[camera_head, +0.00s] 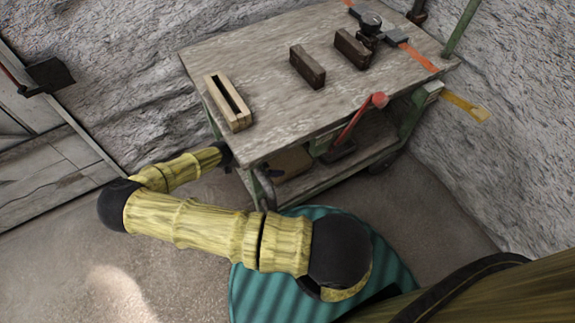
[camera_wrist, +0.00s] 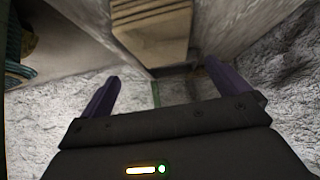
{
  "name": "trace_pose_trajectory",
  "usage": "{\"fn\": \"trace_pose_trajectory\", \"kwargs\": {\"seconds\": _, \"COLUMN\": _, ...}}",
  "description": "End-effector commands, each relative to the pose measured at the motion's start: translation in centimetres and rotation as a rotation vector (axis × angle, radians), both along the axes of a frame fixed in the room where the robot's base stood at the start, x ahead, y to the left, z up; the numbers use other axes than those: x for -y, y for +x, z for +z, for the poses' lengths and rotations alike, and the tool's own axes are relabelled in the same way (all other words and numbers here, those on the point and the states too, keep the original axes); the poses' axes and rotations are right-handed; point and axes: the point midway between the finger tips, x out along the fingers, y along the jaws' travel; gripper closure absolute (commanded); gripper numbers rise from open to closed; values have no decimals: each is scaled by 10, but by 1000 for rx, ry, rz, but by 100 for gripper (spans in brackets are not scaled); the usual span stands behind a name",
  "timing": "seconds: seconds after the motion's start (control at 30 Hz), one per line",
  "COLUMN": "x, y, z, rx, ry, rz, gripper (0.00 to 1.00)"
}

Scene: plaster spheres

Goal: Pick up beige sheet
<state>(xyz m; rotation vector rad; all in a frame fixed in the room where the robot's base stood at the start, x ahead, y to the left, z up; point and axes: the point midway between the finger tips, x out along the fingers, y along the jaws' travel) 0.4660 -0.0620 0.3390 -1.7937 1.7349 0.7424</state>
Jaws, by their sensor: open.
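A flat beige piece, which looks like the beige sheet (camera_head: 291,162), lies on the cart's lower shelf, partly hidden by the tabletop and the cart's frame. In the wrist view a beige, layered-looking object (camera_wrist: 152,28) is ahead of my gripper (camera_wrist: 160,88), roughly centred between the fingers; I take it for the same piece. My gripper is open, with its two dark purple fingers wide apart and nothing between them. In the head view my arm reaches to the cart's left side, and its fingers cannot be made out.
The cart's grey tabletop (camera_head: 265,90) holds a pale slotted wooden block (camera_head: 228,102), two dark blocks (camera_head: 307,67) (camera_head: 352,49) and a dark tool. A red-handled lever (camera_head: 362,117) rises at its front. Rough walls stand behind and right. Floor is open at left.

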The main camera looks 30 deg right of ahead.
Motion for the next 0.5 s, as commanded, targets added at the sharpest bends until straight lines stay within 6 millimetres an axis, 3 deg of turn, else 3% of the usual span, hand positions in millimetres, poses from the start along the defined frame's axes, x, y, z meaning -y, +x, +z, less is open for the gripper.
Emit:
{"fn": "trace_pose_trajectory", "kwargs": {"seconds": 0.3, "x": 40, "y": 1, "z": -43, "rx": -1, "ry": 1, "rz": -2, "gripper": 0}}
{"fn": "trace_pose_trajectory", "kwargs": {"seconds": 0.5, "x": 50, "y": 2, "z": -51, "rx": 0, "ry": 1, "rz": 0, "gripper": 0}}
